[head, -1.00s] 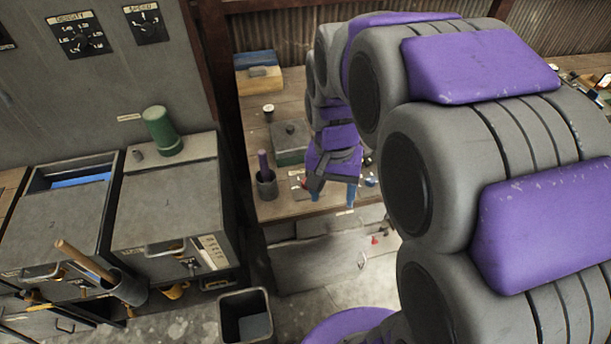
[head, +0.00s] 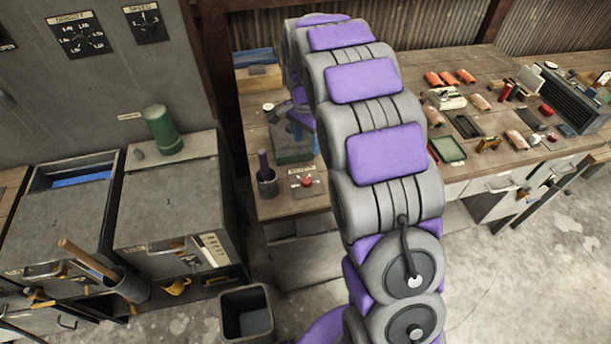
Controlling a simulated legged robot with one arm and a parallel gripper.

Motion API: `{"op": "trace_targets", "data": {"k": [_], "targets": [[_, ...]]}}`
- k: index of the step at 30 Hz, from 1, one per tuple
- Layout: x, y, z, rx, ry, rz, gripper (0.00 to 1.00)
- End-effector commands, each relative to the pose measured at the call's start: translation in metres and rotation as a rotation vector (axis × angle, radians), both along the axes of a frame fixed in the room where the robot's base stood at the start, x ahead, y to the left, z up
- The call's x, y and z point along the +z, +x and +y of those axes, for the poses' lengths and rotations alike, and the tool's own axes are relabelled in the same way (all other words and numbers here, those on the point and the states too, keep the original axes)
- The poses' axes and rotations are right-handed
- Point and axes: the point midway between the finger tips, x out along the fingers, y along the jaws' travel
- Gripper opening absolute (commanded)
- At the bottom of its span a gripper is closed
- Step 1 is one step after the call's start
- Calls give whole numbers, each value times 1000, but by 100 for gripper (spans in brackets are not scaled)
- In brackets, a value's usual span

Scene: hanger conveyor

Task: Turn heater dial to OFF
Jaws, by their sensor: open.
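A small red dial (head: 306,181) sits on a plate near the front edge of the wooden bench, just left of my arm. A small label (head: 302,169) lies behind it, too small to read, so I cannot tell its setting or be sure it is the heater dial. My gripper (head: 286,121) is open and empty. It is farther back than the red dial, above a dark green box (head: 292,145), partly hidden by my arm.
A dark cup (head: 267,181) with a purple-handled tool stands left of the red dial. Density (head: 80,36) and speed (head: 146,22) dials are on the grey panel. A green cylinder (head: 163,130) stands on a cabinet. Tools and red parts clutter the right bench.

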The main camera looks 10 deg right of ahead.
Motion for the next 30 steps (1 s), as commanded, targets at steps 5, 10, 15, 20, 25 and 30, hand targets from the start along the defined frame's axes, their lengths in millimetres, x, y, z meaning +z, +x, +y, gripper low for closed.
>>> {"op": "trace_targets", "data": {"k": [5,10,15,20,25,30], "targets": [[-16,22,1,-65,-2,-6,63],[-22,30,1,-90,-2,-11,63],[-37,29,1,-92,-2,-5,63],[-66,27,0,-91,-3,-4,63],[-99,26,0,-91,-2,-9,63],[-134,23,-1,-91,-2,-5,63]]}}
